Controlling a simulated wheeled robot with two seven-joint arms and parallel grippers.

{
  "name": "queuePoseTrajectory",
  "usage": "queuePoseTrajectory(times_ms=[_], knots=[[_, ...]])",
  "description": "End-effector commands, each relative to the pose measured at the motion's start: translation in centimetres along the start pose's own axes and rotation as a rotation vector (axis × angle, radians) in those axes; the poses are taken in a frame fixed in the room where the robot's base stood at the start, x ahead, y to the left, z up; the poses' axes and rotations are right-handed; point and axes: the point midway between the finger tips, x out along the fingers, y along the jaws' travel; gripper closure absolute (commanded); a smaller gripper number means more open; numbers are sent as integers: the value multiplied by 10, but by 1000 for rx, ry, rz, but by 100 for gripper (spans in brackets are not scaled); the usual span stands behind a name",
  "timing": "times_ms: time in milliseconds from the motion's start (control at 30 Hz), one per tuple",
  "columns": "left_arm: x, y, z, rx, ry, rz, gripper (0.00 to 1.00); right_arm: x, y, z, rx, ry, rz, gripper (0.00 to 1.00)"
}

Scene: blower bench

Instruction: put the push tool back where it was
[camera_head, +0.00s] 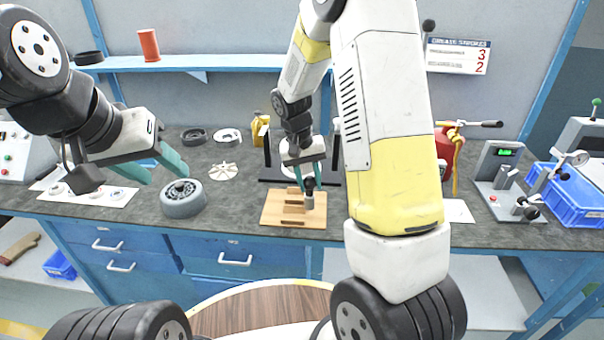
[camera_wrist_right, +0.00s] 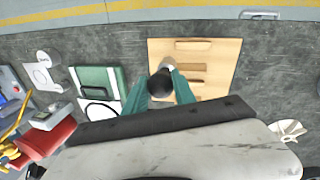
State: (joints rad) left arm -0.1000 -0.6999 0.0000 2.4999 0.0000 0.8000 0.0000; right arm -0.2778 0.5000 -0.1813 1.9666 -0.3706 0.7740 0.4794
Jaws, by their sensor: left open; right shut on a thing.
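The push tool (camera_head: 309,194) has a dark round knob and a pale lower part. It stands upright at the right side of a light wooden block (camera_head: 274,213) with several slots. My right gripper (camera_head: 305,180) is shut on the tool from above. In the right wrist view the black knob (camera_wrist_right: 161,83) sits between the teal fingertips (camera_wrist_right: 160,86), over the left edge of the wooden block (camera_wrist_right: 222,60). Whether the tool's lower end is seated in the block cannot be told. My left gripper (camera_head: 160,168) is open and empty above the bench at the left.
A grey round housing (camera_head: 182,198) stands below my left gripper. A white impeller (camera_head: 223,171) and rings lie behind it. A dark stand (camera_head: 272,165) is behind the block.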

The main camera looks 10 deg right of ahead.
Motion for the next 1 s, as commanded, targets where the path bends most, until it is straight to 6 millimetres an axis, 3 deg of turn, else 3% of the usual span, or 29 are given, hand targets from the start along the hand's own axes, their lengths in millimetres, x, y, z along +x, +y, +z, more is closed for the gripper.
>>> queuePoseTrajectory(times_ms=[100, 333, 567, 933, 967, 1000], knots=[[0, 0, 0, 0, 0, 0, 50, 3, 5, -17, 1, 0, -1, 100], [0, 0, 0, 0, 0, 0, 50, 5, 10, -32, 0, 0, -1, 100], [0, 0, 0, 0, 0, 0, 50, 38, 3, -30, -1, -2, 1, 100], [0, 0, 0, 0, 0, 0, 50, 43, 2, -30, -1, 0, 0, 100], [0, 0, 0, 0, 0, 0, 50, 42, 2, -30, -1, 0, 0, 62], [0, 0, 0, 0, 0, 0, 50, 42, 2, -30, -1, 0, 0, 55]])
